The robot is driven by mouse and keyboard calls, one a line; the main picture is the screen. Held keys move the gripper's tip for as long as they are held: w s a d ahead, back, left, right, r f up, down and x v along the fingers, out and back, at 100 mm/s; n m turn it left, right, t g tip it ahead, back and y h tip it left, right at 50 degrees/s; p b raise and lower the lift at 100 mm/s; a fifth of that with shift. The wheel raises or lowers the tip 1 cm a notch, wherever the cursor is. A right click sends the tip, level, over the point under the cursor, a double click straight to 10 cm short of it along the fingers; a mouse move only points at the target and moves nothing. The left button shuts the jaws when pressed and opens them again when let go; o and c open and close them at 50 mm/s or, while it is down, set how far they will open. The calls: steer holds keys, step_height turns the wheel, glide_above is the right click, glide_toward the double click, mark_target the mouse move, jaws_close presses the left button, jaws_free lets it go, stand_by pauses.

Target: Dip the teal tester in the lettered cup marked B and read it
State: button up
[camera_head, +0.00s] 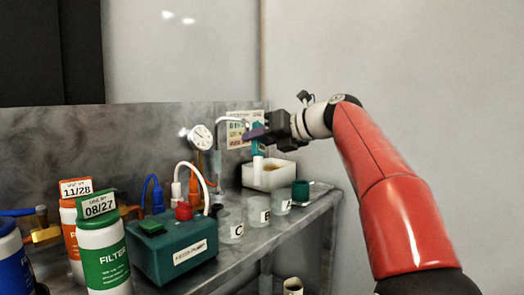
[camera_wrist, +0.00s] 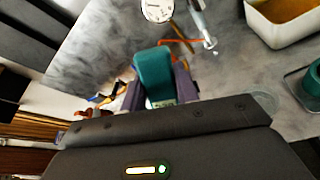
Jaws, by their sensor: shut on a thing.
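My gripper (camera_head: 259,133) is shut on the teal tester (camera_head: 259,147) and holds it up in the air, roughly upright. The tester's white lower end shows in front of the white tub in the head view. In the wrist view the teal tester (camera_wrist: 154,72) sits between the purple fingers of my gripper (camera_wrist: 158,90). The clear cup marked B (camera_head: 260,213) stands on the bench between cup C (camera_head: 231,226) and cup A (camera_head: 282,205). The tester is above the cups' height and apart from them. Its readout cannot be read.
A white tub (camera_head: 268,181) with brownish contents stands behind the cups, with a teal holder (camera_head: 300,190) at its right. A teal box (camera_head: 176,249) with cables and filter bottles (camera_head: 101,258) stand left. A dial gauge (camera_head: 201,137) is at the back. The bench's front edge is close to the cups.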

steer(key=shift+f, duration=0.1)
stand_by(0.3)
steer(key=shift+f+b, duration=0.2)
steer(key=shift+b, duration=0.6)
steer(key=n+t+b, duration=0.1)
steer(key=b, duration=0.1)
steer(key=shift+f+n+y+b, duration=0.15)
steer(key=shift+n+y+b, duration=0.15)
steer(key=shift+n+b, duration=0.1)
steer(key=n+t+y+b, duration=0.1)
steer(key=n+b, duration=0.1)
steer(key=b, duration=0.1)
steer(key=shift+t, duration=0.4)
steer(key=shift+r+n+y+b, duration=0.3)
steer(key=shift+r+b, duration=0.05)
steer(key=shift+b, duration=0.15)
steer(key=shift+r, duration=0.1)
